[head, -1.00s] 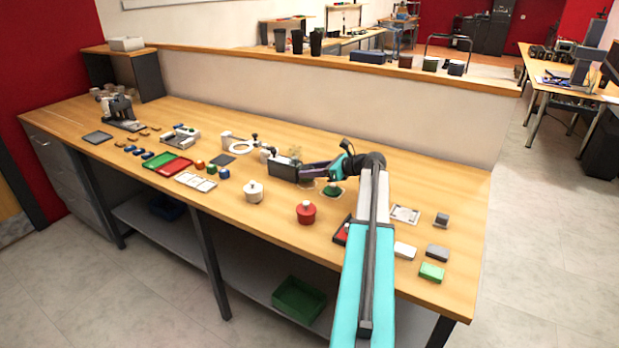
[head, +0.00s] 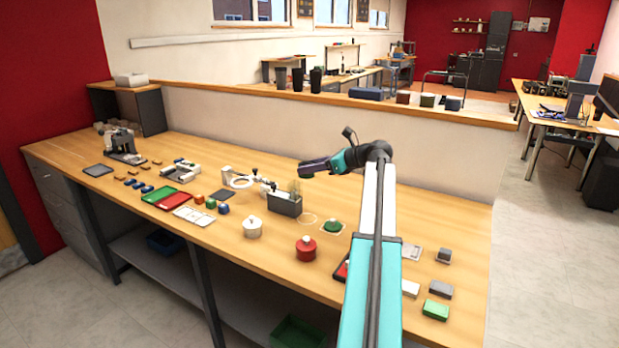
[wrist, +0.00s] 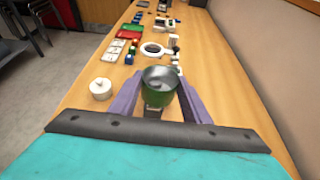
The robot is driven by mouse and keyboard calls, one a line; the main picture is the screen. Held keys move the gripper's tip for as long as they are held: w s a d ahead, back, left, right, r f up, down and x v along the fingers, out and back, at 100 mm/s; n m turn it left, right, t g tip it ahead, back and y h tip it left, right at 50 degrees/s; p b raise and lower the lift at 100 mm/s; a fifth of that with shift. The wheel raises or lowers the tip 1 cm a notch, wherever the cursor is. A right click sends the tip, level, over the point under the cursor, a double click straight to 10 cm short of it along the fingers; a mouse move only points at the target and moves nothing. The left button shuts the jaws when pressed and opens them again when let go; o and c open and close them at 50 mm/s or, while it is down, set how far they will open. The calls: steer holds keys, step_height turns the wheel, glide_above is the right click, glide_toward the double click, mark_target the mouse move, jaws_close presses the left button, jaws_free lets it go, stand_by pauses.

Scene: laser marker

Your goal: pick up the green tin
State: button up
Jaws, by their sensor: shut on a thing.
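The green tin (wrist: 157,98) is open at the top, with a bright metal inside. In the wrist view it sits between the two purple fingers of my gripper (wrist: 159,92), which is shut on it. In the head view my gripper (head: 310,167) is raised above the table, and the tin is small and dark at its tip. A green lid-like piece (head: 333,226) lies on the table inside a pale square outline, below and right of my gripper. A pale ring outline (head: 307,219) marks the table beside it, with nothing in it.
A dark grey box (head: 285,204) with a plant stands below my gripper. A red lidded pot (head: 306,249) and a white lidded pot (head: 252,228) stand in front. Red and green trays (head: 175,200) lie further left. The low wall (head: 400,150) runs behind the table.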

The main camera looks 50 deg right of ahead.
steer(key=shift+r, duration=0.25)
stand_by(0.4)
steer(key=w+a+f+n+g+y, duration=0.15)
steer(key=a+f, duration=0.25)
steer(key=a, duration=0.5)
steer(key=w+a+f+n+y, duration=0.1)
steer(key=w+a+f, duration=0.2)
steer(key=a, duration=0.7)
steer(key=w+a+f+n+y, duration=0.1)
steer(key=w+a+f+y, duration=0.2)
steer(key=a, duration=0.6)
steer(key=s+a+f+n+g, duration=0.1)
steer(key=a+f, duration=0.2)
steer(key=a, duration=0.6)
steer(key=s+a+f+n+g+y, duration=0.1)
steer(key=s+a+f+n, duration=0.1)
steer(key=a, duration=0.8)
steer(key=s+a+f+n+g+y, duration=0.1)
steer(key=s+a+f, duration=0.1)
steer(key=a+f, duration=0.3)
steer(key=a, duration=0.4)
steer(key=shift+a+g, duration=0.3)
steer(key=shift+g, duration=0.05)
steer(key=shift+a+n+y, duration=0.15)
steer(key=shift+n+y, duration=0.1)
steer(key=shift+n, duration=0.1)
